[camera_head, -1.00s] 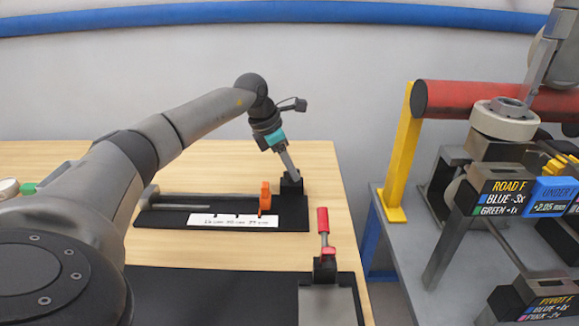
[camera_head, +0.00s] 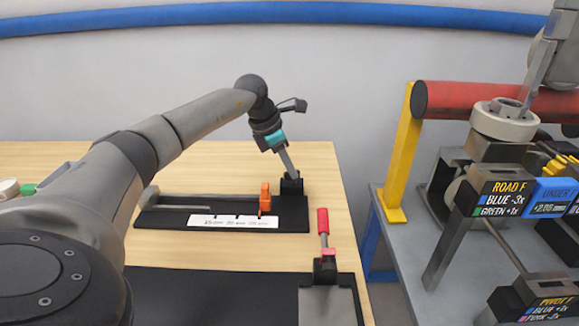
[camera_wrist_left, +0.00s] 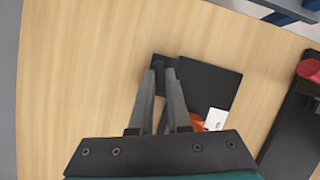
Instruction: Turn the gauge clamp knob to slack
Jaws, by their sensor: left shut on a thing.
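The gauge is a long black base (camera_head: 295,215) on the wooden table, with a grey bar (camera_head: 195,199), a white scale strip (camera_head: 233,221) and an orange slider (camera_head: 265,199). My left gripper (camera_head: 290,173) reaches down to the black block at the base's right end. In the left wrist view its fingers (camera_wrist_left: 163,68) are close together at the dark end of the base (camera_wrist_left: 212,82). They are shut on the clamp knob, which is mostly hidden between them. The orange slider (camera_wrist_left: 197,122) is partly covered by a finger there. My right gripper is not visible.
A red-handled clamp (camera_head: 323,222) stands at the front right on a dark mat (camera_head: 215,295). Right of the table are a yellow post (camera_head: 400,155), a red tube (camera_head: 465,100) and labelled metal parts on a grey bench (camera_head: 400,240). Bare wood (camera_head: 240,254) lies before the gauge.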

